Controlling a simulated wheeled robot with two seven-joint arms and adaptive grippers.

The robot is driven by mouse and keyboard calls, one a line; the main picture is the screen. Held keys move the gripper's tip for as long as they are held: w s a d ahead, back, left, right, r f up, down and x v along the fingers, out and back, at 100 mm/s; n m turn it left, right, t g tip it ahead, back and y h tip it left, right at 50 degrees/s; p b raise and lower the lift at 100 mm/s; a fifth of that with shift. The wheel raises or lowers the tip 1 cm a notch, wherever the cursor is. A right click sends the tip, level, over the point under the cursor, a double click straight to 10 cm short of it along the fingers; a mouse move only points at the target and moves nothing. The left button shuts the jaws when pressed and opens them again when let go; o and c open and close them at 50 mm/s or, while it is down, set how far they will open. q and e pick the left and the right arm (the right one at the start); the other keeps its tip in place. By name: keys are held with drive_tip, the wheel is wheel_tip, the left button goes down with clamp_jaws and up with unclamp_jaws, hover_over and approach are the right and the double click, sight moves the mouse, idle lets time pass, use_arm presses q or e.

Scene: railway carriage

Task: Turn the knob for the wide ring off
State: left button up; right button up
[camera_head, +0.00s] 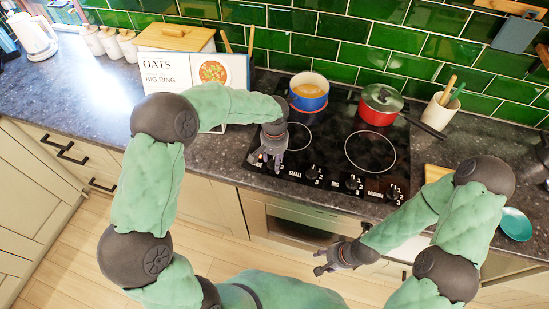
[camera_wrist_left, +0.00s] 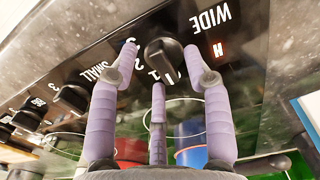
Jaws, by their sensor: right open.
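The black knob (camera_wrist_left: 163,55) under the WIDE label (camera_wrist_left: 210,17) is in the left wrist view, on the black hob. A white mark on it points near the 1. A red H glows beside it. My left gripper (camera_head: 268,160) is at the hob's front left corner and hides this knob in the head view. Its lilac fingers stand apart on both sides of the knob, with a gap on one side; contact on the other is unclear. My right gripper (camera_head: 326,261) is open and empty, in front of the counter.
More knobs sit along the hob's front, SMALL (camera_head: 312,171), BIG (camera_head: 353,182) and MEDIUM (camera_head: 393,191). A blue pot (camera_head: 309,103) and a lidded red pot (camera_head: 377,115) stand on the hob. An oats booklet (camera_head: 165,66) stands left, near my left arm.

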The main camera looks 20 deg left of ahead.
sight(274, 161)
use_arm(q)
wheel_tip(274, 161, up, 12)
idle(0.7)
drive_tip(key=shift+s, duration=0.1)
idle(0.4)
